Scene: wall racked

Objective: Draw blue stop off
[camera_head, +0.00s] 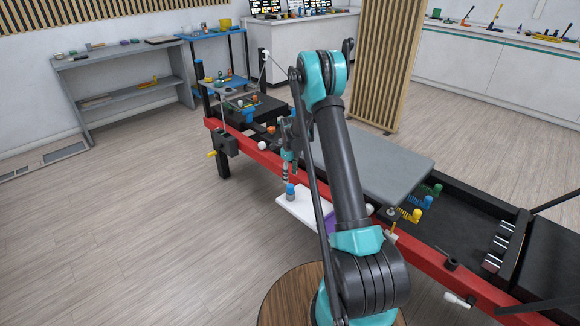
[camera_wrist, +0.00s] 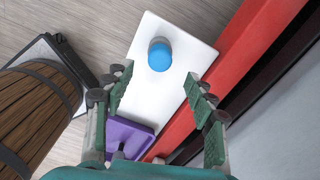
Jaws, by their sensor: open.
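A blue-topped stop (camera_head: 291,189) with a greyish lower part stands upright on a white shelf (camera_head: 300,207) beside the red rail. In the wrist view, the blue stop (camera_wrist: 160,56) shows from above on the white shelf (camera_wrist: 148,107). My gripper (camera_head: 286,176) is above the shelf, close over the stop in the head view. In the wrist view, my gripper (camera_wrist: 159,92) has its fingers wide apart with nothing between them. The stop lies beyond the fingertips, apart from them. What the stop's lower part is set in cannot be told.
The red rail (camera_wrist: 226,72) runs along the right of the shelf. A purple block (camera_wrist: 128,135) is at the shelf's near end. A wooden barrel (camera_wrist: 38,110) stands to the left. A grey padded carriage (camera_head: 375,160) lies behind my arm. Open floor is at the left.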

